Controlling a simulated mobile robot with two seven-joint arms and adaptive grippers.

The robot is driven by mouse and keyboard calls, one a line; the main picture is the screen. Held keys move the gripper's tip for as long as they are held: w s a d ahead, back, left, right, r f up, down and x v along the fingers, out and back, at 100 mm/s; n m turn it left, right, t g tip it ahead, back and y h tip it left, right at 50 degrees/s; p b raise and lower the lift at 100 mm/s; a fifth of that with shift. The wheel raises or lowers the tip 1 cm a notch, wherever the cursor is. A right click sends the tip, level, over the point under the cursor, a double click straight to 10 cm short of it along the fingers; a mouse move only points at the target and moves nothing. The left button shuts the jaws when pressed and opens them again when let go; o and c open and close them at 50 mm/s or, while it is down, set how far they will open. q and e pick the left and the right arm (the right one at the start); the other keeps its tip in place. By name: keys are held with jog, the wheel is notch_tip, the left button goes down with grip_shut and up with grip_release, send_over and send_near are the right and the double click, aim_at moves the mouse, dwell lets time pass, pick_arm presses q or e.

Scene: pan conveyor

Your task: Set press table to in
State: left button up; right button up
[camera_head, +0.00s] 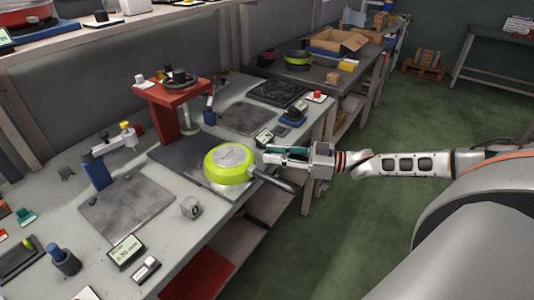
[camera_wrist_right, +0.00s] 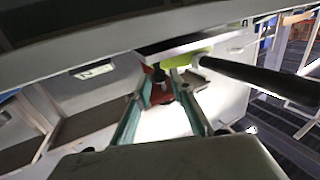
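The red press (camera_head: 178,95) stands on the workbench near the wall, with a dark round part on top. A dark flat plate (camera_head: 177,152) lies at its foot; I cannot tell whether this is the press table or how far in it is. A lime-green pan (camera_head: 229,160) lies bottom up in front of the press, its dark handle pointing to the front right. My right gripper (camera_head: 268,156) is just right of the pan, above the handle. In the right wrist view its teal fingers (camera_wrist_right: 163,100) are apart, with a red and black part beyond them. My left gripper is not in view.
A blue-post fixture (camera_head: 96,172) and a grey plate (camera_head: 127,208) are on the left of the workbench. The pan handle (camera_wrist_right: 262,77) crosses the wrist view. Open green floor (camera_head: 350,240) lies to the right.

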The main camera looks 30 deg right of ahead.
jog(key=shift+x, duration=1.15)
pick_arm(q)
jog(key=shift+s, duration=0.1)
pick_arm(e)
grip_shut()
jog(key=w+a, duration=0.1)
jog(key=w, duration=0.2)
jog(key=w+a+b, duration=0.1)
jog(key=w, duration=0.2)
jog(key=w+a, duration=0.2)
jog(key=w, duration=0.1)
jog(key=shift+w+b, duration=0.35)
jog(key=shift+b, duration=0.05)
jog(key=shift+w+a, duration=0.15)
jog(key=shift+w, duration=0.35)
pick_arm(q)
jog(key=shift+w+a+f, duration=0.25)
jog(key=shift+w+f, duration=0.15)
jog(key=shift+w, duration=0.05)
